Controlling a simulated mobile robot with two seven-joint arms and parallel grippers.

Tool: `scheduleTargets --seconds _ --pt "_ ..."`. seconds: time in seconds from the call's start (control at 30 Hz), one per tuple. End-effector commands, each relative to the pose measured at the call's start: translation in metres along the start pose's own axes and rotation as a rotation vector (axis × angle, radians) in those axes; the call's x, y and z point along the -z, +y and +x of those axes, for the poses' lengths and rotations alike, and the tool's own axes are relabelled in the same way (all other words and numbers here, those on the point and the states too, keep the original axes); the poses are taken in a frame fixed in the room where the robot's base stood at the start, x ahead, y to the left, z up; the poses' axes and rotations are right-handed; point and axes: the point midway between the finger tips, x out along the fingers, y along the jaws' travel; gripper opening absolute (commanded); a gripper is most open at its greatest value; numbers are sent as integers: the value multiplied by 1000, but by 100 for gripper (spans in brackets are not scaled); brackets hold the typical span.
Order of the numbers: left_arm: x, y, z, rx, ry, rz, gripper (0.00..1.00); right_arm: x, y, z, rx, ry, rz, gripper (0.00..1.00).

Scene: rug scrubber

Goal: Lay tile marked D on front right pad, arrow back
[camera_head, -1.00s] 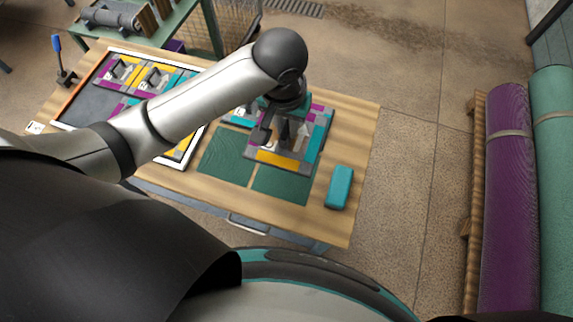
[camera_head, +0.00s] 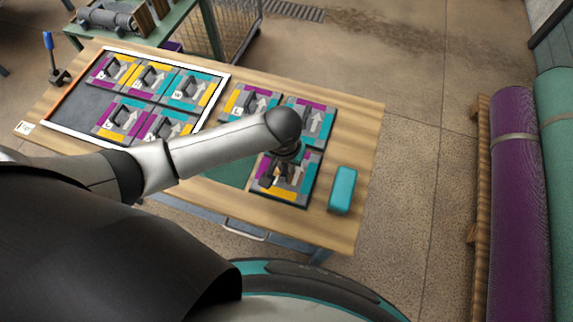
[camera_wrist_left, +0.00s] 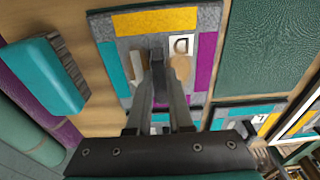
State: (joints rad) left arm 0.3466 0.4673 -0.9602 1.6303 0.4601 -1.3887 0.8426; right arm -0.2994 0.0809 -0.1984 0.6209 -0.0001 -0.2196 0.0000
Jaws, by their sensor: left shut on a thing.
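The tile marked D (camera_wrist_left: 152,18) is grey with yellow, teal and purple edge strips. My left gripper (camera_wrist_left: 157,60) is shut on its raised handle, from above. In the head view this tile (camera_head: 291,196) lies over the front right pad's place, yellow strip to the front, and hides that pad. A white arrow beside the handle appears to point back in the head view. I cannot tell whether the tile rests fully on the pad. The front left pad (camera_wrist_left: 270,45) is bare green, partly behind my left arm in the head view. My right gripper is not in view.
Tiles lie on the back left (camera_head: 244,101) and back right (camera_head: 322,126) places. A white-edged tray (camera_head: 71,101) holds several more tiles at the left. A teal brush (camera_head: 342,190) stands close to the right of tile D. The table's right edge is clear.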

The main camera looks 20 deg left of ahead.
Motion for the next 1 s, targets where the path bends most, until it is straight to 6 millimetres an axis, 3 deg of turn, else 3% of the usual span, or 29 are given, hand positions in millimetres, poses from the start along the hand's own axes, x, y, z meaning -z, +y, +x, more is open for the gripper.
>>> scheduleTargets --seconds 0.37,0.4,0.67,1.0 --pt "0 0 4 -1 1 -1 0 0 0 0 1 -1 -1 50" --pt "0 0 4 -1 1 -1 20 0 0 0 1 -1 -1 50" --pt "0 0 4 0 1 -1 49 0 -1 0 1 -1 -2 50" --pt "1 0 -1 0 3 0 49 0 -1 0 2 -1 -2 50"
